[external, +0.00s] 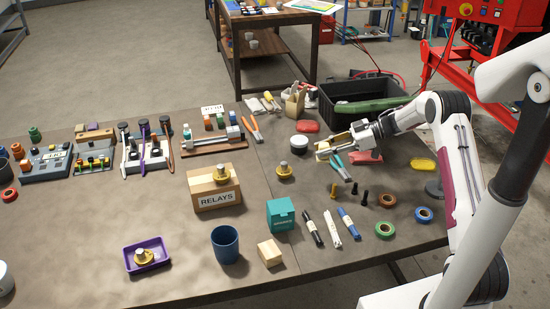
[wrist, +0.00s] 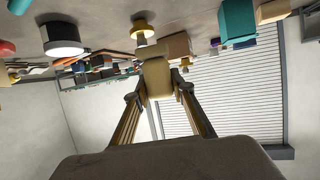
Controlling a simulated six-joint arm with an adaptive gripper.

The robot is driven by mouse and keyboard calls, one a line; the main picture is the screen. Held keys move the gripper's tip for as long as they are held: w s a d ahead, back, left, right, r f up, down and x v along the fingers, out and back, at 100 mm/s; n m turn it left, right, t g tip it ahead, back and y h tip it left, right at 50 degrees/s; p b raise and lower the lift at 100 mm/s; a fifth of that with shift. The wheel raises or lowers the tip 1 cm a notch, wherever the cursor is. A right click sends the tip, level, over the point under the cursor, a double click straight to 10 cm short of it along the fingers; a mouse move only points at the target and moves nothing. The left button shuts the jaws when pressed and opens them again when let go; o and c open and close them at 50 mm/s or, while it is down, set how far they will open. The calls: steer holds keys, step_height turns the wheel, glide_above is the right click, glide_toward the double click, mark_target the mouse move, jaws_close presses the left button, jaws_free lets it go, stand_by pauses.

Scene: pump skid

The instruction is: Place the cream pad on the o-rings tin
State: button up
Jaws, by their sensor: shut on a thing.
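My gripper (external: 328,150) is shut on the cream pad (external: 321,146), above the right part of the table. In the wrist view the cream pad (wrist: 157,78) sits between the two fingertips (wrist: 160,95). The o-rings tin (external: 281,216) appears to be the teal box with a small label, too small to read surely. It stands upright on the table, in front and to the left of my gripper, apart from the pad. The teal box also shows at the top right of the wrist view (wrist: 238,20). Its top looks bare.
A brass-coloured knob piece (external: 284,172) stands behind the teal box. A RELAYS carton (external: 214,190) is to its left, a blue cup (external: 225,245) and wooden block (external: 270,253) in front. Markers (external: 331,229) lie to its right. Pliers (external: 340,167) lie below my gripper.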

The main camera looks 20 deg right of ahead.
steer(key=shift+s+a, duration=0.1)
steer(key=shift+a, duration=0.35)
steer(key=w+a+r+m+t, duration=0.2)
steer(key=w+a+r, duration=0.3)
steer(key=w+a, duration=0.3)
steer(key=w+a+r+m+t+h, duration=0.1)
steer(key=w+r+m+t+h, duration=0.2)
steer(key=w, duration=0.4)
steer(key=w+d+f+m+t+h, duration=0.2)
steer(key=w+d+m+t+h, duration=0.2)
steer(key=d, duration=0.4)
steer(key=shift+w+f+m+h, duration=0.3)
steer(key=shift+w+m+h, duration=0.25)
steer(key=shift+m, duration=0.45)
steer(key=shift+f, duration=3.1)
